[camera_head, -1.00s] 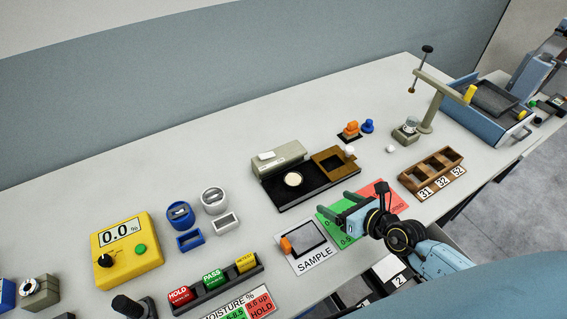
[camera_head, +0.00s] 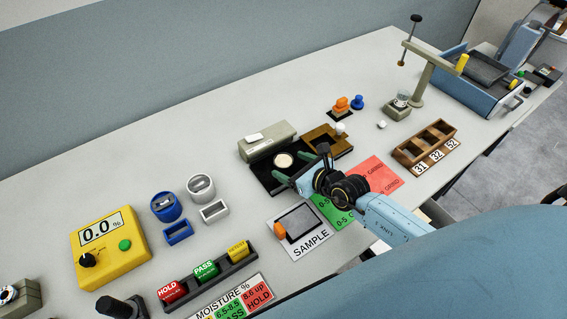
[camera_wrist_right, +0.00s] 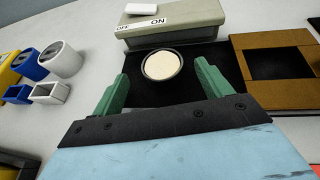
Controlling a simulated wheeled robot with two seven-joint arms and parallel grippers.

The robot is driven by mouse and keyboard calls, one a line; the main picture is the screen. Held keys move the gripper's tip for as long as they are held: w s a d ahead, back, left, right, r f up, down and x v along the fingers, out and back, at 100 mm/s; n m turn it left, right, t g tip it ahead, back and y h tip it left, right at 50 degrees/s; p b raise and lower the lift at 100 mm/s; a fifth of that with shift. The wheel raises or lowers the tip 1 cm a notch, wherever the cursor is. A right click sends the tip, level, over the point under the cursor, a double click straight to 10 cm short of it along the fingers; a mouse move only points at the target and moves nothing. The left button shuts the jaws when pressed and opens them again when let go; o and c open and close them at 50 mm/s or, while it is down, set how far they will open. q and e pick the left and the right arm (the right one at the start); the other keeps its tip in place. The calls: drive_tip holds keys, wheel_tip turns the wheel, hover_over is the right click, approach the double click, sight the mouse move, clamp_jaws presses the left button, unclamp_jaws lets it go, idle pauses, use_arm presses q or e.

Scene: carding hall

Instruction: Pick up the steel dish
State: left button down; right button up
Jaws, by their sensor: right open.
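The steel dish (camera_head: 284,161) is a small round dish with a dark rim and a cream-coloured inside. It sits on the black plate (camera_head: 263,179) of a device with a grey-beige housing (camera_head: 267,140). In the right wrist view the dish (camera_wrist_right: 161,66) lies ahead of and between the two green fingers. My right gripper (camera_head: 294,170) is open and empty, with its fingertips over the near part of the black plate, just short of the dish. It also shows in the right wrist view (camera_wrist_right: 160,85). My left gripper is not in view.
A brown wooden frame (camera_head: 316,137) adjoins the plate on the right. A white canister (camera_head: 200,188) and a blue one (camera_head: 165,207) stand to the left. A SAMPLE card with a dark pad (camera_head: 300,222) lies in front. The table behind the device is clear.

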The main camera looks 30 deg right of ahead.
sight(284, 160)
drive_tip(key=x, duration=0.4)
drive_tip(key=shift+w, duration=0.25)
drive_tip(key=shift+r, duration=0.1)
drive_tip(key=shift+d, duration=0.1)
drive_tip(key=c, duration=1.2)
